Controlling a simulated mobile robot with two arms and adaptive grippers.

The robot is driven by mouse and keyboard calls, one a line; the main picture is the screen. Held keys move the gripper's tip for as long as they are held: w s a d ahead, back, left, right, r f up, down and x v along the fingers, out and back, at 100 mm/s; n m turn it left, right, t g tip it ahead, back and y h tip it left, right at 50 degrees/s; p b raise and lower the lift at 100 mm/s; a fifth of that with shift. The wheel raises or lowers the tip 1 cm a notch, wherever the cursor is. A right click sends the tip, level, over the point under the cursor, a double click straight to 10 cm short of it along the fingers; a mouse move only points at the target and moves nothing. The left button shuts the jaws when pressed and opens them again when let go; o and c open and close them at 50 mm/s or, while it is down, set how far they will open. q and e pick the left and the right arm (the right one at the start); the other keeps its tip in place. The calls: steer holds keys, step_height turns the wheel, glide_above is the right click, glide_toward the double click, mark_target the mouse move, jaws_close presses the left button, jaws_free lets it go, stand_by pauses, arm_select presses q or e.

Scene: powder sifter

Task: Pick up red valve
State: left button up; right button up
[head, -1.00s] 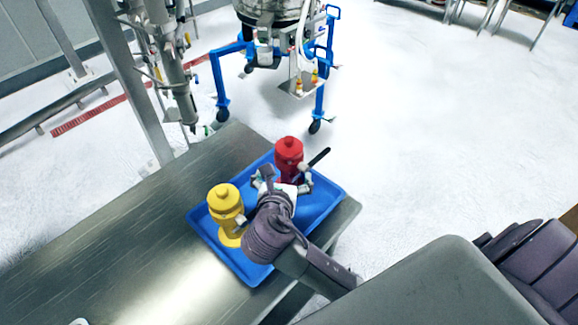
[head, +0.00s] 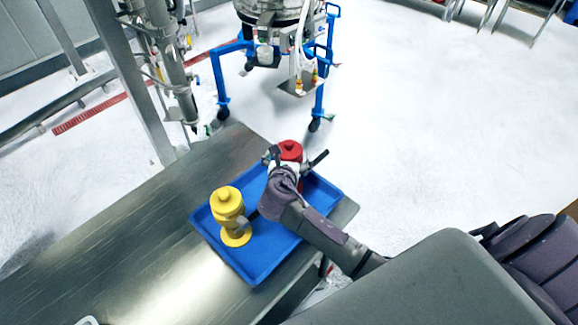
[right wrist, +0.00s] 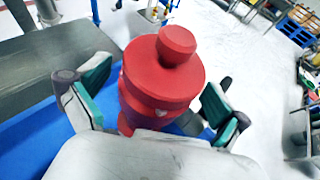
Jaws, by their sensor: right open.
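The red valve (head: 290,150) stands at the far end of the blue tray (head: 256,268), partly hidden behind my right gripper (head: 285,162) in the head view. In the right wrist view the red valve (right wrist: 160,80) stands between the two open fingers of my right gripper (right wrist: 155,105), one finger on each side. Gaps show between the finger pads and the valve's red top. The valve's lower part is hidden by the gripper. A dark handle sticks out to the valve's right in the head view. My left gripper is not in view.
A yellow valve (head: 229,208) stands upright in the tray's left part, close to my right wrist. The tray sits near the end of a metal table (head: 130,230). A blue-legged machine (head: 285,50) stands on the floor beyond.

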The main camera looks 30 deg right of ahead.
steer(key=shift+w+d+f, duration=0.25)
steer(key=shift+w+d, duration=0.05)
steer(key=shift+w, duration=0.15)
steer(key=shift+s, duration=0.1)
steer(key=c, duration=1.6)
steer(key=shift+r, duration=0.15)
steer(key=shift+c, duration=0.5)
